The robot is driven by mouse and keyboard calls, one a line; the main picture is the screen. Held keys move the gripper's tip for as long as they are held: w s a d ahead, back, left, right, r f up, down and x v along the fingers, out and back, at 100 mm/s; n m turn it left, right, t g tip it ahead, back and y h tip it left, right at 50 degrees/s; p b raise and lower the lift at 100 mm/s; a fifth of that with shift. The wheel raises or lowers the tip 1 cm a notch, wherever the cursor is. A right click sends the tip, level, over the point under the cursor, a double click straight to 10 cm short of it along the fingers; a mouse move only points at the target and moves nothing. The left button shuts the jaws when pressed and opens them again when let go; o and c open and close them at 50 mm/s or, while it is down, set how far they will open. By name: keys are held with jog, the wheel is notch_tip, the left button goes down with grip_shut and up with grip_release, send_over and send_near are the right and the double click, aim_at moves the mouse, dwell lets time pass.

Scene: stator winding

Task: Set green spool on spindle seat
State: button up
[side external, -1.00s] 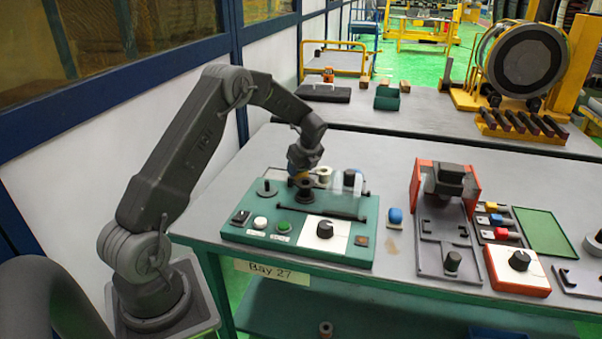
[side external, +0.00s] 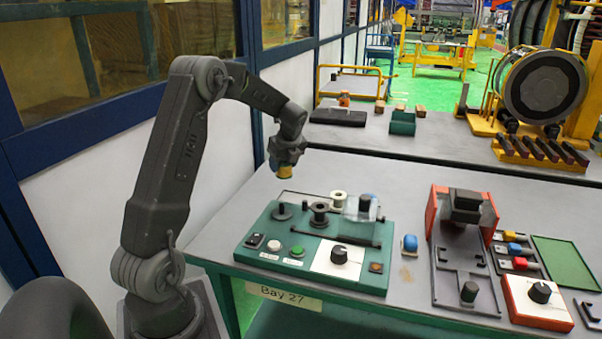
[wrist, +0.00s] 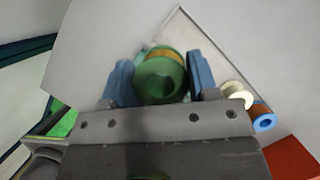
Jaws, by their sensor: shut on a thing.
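My gripper (wrist: 160,82) is shut on the green spool (wrist: 158,82), which shows end-on between two blue fingers with a copper-coloured band of winding behind its flange. In the side view my gripper (side external: 284,168) hangs in the air above the rear left of the green panel, and an orange-yellow part of the spool shows below it. A dark disc with a short upright post (side external: 282,211), which looks like the spindle seat, stands on the panel's left rear below the gripper. The spool is well clear of it.
A thin rod runs along the panel's rear. A red-sided fixture (side external: 462,225) stands farther right.

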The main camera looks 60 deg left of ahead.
jog(key=shift+s+a+r, duration=0.25)
jog(key=shift+s+r, duration=0.1)
jog(key=shift+s, duration=0.15)
jog(key=shift+s+d+r, duration=0.15)
jog(key=shift+s+r, duration=0.1)
jog(key=shift+s, duration=0.05)
jog(key=s+d, duration=0.1)
jog(key=d, duration=0.2)
jog(key=s+d, duration=0.1)
jog(key=d, duration=0.2)
jog(key=s+d+r, duration=0.1)
jog(key=d, duration=0.2)
jog(key=shift+s, duration=0.2)
jog(key=shift+f, duration=1.9)
jog(key=shift+f, duration=0.15)
jog(key=shift+f, duration=0.35)
jog(key=shift+f, duration=1.8)
